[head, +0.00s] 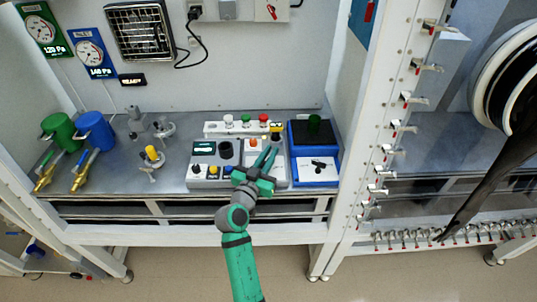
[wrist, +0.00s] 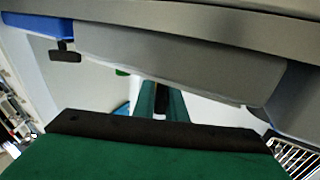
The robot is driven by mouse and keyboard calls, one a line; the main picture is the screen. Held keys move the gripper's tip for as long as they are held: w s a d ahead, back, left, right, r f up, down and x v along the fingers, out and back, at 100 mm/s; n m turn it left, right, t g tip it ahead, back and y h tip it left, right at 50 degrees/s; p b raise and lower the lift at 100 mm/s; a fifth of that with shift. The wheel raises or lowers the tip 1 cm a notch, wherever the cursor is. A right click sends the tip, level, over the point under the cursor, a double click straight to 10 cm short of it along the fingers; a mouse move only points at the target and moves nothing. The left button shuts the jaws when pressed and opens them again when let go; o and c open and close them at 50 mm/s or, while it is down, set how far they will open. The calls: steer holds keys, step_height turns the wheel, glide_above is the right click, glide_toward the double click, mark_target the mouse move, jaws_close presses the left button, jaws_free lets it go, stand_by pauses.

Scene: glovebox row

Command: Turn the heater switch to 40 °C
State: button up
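A grey-white control box (head: 212,182) stands on the bench with a small dark display, a black round socket and small coloured knobs along its front. A similar box with an orange button (head: 253,144) adjoins it on the right. I cannot tell which knob is the heater switch; no 40 °C marking is legible. My green gripper (head: 267,157) is over the right-hand box, its two fingers slightly apart with nothing visible between them. It hides part of that box's front. In the wrist view the green fingers (wrist: 161,100) point towards a pale grey panel (wrist: 180,62); contact cannot be told.
A blue tray (head: 316,180) with a dark handle stands close on the right, with a blue box (head: 300,133) behind it. A strip with coloured knobs (head: 220,130) is behind the boxes. Metal valves (head: 152,157) and green and blue cans stand left. A grilled unit (head: 139,32) hangs on the wall.

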mark_target(262, 167)
steer(key=shift+o, duration=1.4)
steer(key=v, duration=1)
steer(key=shift+s+a, duration=0.15)
steer(key=shift+s, duration=0.2)
steer(key=shift+w, duration=0.1)
